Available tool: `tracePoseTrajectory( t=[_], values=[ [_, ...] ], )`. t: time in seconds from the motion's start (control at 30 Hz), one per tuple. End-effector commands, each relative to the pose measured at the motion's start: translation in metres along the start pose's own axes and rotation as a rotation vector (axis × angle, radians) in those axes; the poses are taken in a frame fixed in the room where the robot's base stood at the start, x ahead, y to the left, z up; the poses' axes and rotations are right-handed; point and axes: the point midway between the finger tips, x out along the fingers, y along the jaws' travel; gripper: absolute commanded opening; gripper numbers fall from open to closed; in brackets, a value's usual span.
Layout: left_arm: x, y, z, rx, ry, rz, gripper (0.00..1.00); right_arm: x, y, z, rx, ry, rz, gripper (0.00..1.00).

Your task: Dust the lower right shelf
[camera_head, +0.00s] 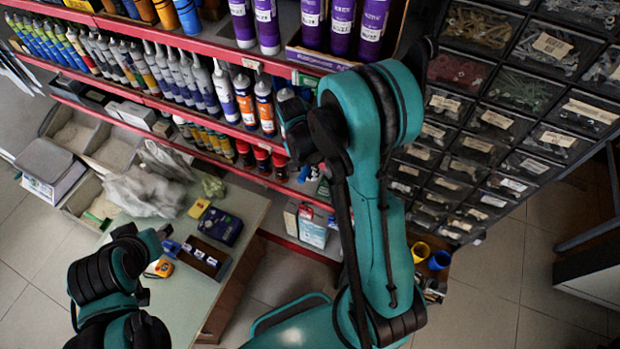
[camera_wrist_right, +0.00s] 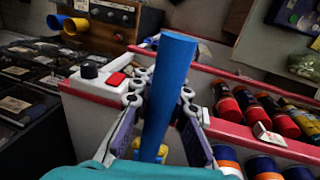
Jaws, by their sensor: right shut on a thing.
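My right gripper (camera_wrist_right: 160,105) is shut on a long, smooth blue tool (camera_wrist_right: 168,80) in the right wrist view. A small yellow part shows low between the fingers. The tool's ends are not clear, so I cannot tell if it touches anything. In the head view my right arm reaches up in front of the red-edged shelves (camera_head: 232,130) and hides part of their right side. A lower shelf edge (camera_wrist_right: 255,142) shows just beyond the fingers in the wrist view. My left gripper (camera_head: 163,236) is above the pale counter at lower left, its fingers unclear.
Tubes and spray cans (camera_head: 245,100) fill the shelves. Small red-capped bottles (camera_head: 262,160) stand on a lower one. A dark drawer rack (camera_head: 490,118) stands at the right. The pale counter (camera_head: 190,290) holds a yellow tape measure (camera_head: 160,268) and small boxes.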

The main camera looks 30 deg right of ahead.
Motion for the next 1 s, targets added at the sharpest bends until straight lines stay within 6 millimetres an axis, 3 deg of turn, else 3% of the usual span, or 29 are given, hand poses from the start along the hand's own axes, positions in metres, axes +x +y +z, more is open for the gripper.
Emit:
tracePoseTrajectory(
  t=[0.13,0.63,1.0],
  values=[
    [0.004,0.0,0.003,0.0,0.0,0.0,0.4,0.001,-0.001,-0.012,0.001,0.0,0.0,0.0],
    [0.011,0.0,0.008,0.0,0.0,0.0,0.4,-0.008,-0.044,-0.011,-0.001,0.001,0.0,0.0],
    [0.019,0.0,0.014,0.0,0.0,0.0,0.4,-0.007,-0.042,0.022,-0.001,0.0,0.0,0.0]
  ],
)
